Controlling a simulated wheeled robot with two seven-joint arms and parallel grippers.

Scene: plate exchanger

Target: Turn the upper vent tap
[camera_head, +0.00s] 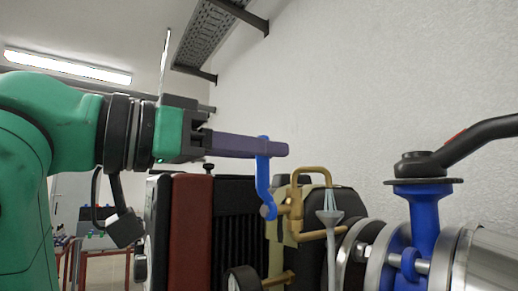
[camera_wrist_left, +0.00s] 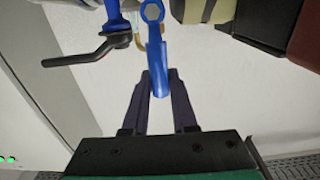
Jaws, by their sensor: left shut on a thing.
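The upper vent tap has a blue lever (camera_head: 263,182), which stands upright beside the brass vent pipe (camera_head: 297,200) with its lower end at the brass body. My left gripper (camera_head: 272,149) reaches in from the left with its dark purple fingers shut on the lever's upper end. In the left wrist view the blue lever (camera_wrist_left: 155,50) runs down between the two fingertips (camera_wrist_left: 159,77), with its ringed end at the top. My right gripper is not in view.
A blue valve with a black lever (camera_head: 460,145) stands at the right above shiny metal pipework (camera_head: 490,262). A dark red plate (camera_head: 188,235) and black finned plates are below my left gripper. The white wall is behind.

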